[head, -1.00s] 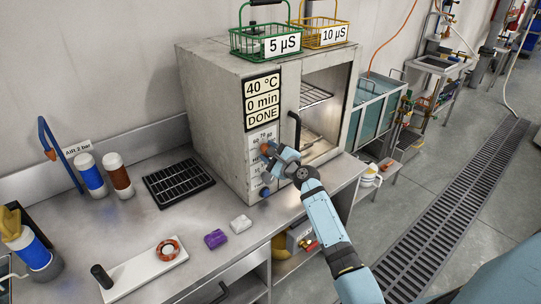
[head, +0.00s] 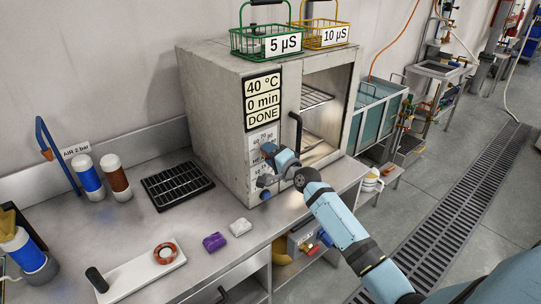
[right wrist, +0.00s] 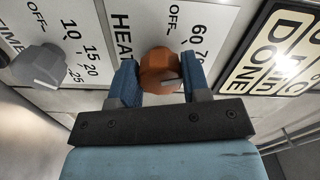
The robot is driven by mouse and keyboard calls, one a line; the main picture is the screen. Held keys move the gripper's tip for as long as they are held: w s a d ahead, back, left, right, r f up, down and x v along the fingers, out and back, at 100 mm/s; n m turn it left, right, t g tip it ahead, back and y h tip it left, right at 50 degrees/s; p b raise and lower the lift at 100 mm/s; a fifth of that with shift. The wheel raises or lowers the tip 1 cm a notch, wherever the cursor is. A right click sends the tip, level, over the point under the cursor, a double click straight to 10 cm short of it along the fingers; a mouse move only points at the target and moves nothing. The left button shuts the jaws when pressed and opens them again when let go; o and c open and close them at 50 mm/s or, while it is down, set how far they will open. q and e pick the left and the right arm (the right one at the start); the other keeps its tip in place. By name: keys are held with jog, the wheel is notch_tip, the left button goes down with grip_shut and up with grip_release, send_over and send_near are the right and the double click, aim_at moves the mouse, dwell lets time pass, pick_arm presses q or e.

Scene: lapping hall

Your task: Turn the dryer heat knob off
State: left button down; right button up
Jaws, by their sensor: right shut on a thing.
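The dryer (head: 217,108) is a grey metal cabinet on the bench, with its chamber open at the front. Its display (head: 262,101) reads 40 °C, 0 min, DONE. The orange heat knob (right wrist: 158,72) shows in the right wrist view, beside the HEAT label and a scale with OFF, 60 and 70. Its pale pointer mark lies toward the right of that view, away from OFF. My right gripper (right wrist: 160,85) is shut on the knob, one blue finger on each side. In the head view, my right gripper (head: 272,166) covers part of the control panel. My left gripper is not in view.
A grey TIME knob (right wrist: 38,66) sits beside the heat knob. A black handle (head: 297,132) stands right of the panel. Wire baskets (head: 265,40) stand on top.

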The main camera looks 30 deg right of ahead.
jog(key=n, duration=0.5)
jog(key=shift+d+r+n+p, duration=0.15)
jog(key=shift+r+n+p, duration=0.1)
jog(key=shift+n+p, duration=0.05)
jog(key=n+p, duration=0.1)
jog(key=n, duration=0.5)
jog(key=shift+w+d+f, duration=0.1)
jog(key=shift+n+p, duration=0.3)
jog(key=shift+n, duration=0.1)
jog(key=o, duration=0.9)
jog(key=shift+f, duration=0.15)
jog(key=shift+f, duration=0.1)
